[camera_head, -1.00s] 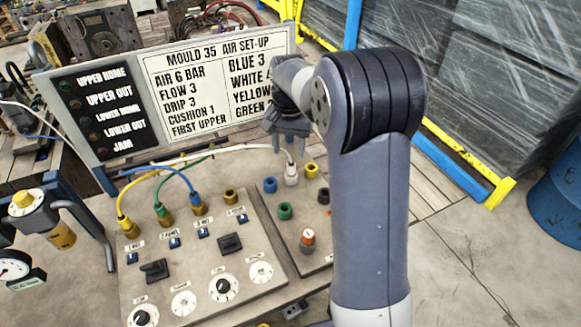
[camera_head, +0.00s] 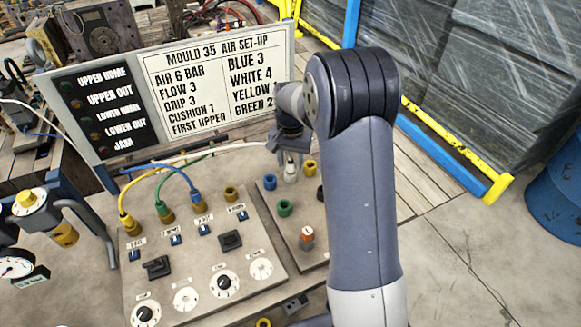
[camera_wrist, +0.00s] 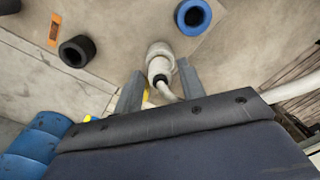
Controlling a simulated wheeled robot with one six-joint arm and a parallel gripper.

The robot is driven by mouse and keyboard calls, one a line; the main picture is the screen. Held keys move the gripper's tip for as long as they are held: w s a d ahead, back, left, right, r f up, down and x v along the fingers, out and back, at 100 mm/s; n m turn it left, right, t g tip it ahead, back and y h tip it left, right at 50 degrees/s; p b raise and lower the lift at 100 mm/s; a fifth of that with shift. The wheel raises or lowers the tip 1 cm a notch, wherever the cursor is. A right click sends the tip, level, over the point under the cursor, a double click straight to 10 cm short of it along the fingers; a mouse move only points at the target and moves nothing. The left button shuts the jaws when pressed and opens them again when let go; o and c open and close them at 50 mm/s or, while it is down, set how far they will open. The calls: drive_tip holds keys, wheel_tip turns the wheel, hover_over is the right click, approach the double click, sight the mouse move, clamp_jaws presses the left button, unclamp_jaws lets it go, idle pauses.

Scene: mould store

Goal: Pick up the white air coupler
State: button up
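The white air coupler (camera_head: 290,172) stands on the right-hand panel at its far end, with its white hose running left toward the sign board. In the wrist view the coupler (camera_wrist: 158,62) lies between the tips of my gripper (camera_wrist: 160,88), with its dark hose end toward me. The two fingers are apart, with a gap on each side of the coupler. In the head view my gripper (camera_head: 290,150) is just above the coupler, its fingertips partly hidden against it.
Blue (camera_head: 270,182), green (camera_head: 284,208) and yellow (camera_head: 309,167) sockets sit close around the coupler, and an orange-and-white knob (camera_head: 306,238) is nearer. Yellow, green and blue hoses plug into the left panel (camera_head: 260,262). The sign board (camera_head: 215,120) stands behind.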

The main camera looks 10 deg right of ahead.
clamp_jaws()
